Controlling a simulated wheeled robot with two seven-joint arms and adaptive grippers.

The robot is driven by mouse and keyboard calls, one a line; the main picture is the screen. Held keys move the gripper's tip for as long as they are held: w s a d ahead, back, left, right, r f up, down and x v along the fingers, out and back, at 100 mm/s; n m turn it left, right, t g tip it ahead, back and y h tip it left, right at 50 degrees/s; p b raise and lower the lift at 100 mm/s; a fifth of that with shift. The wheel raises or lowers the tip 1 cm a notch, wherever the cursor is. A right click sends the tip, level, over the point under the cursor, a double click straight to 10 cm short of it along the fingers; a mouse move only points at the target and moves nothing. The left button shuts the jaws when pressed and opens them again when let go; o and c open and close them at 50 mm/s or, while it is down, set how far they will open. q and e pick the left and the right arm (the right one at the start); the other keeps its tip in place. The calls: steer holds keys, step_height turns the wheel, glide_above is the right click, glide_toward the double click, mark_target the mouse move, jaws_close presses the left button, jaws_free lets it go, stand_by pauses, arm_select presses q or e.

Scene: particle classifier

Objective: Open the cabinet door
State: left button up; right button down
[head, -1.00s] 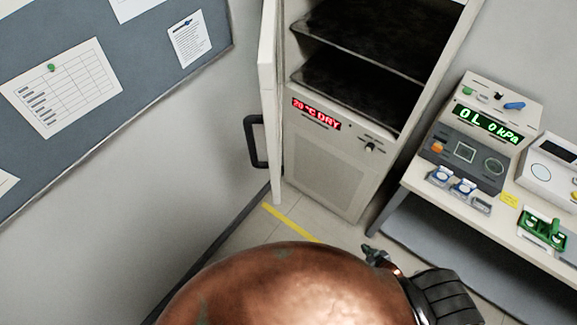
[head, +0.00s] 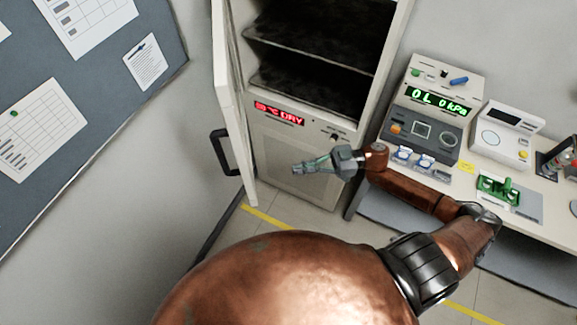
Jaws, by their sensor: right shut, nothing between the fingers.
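The cabinet (head: 292,160) stands at the back with its dark shelves showing and a red display on its front. Its door (head: 229,100) stands open, swung out to the left and seen nearly edge-on. The black door handle (head: 218,152) is on the door's outer face, towards the wall. My right gripper (head: 298,169) is shut and empty, in front of the cabinet's lower panel in the picture and to the right of the door, apart from the handle. My left gripper is out of the picture.
A bench (head: 358,196) on the right carries a device with a green display (head: 436,100), a white instrument (head: 503,135) and a green item (head: 497,190). A pinboard (head: 100,110) hangs on the left wall. A yellow floor line (head: 268,217) runs by the door.

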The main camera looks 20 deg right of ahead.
arm_select(q)
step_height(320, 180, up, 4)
steer(key=p, duration=0.3)
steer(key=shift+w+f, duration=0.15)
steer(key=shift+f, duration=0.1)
arm_select(e)
steer(key=x, duration=1.2)
steer(key=shift+w, duration=0.15)
steer(key=shift+a, duration=0.1)
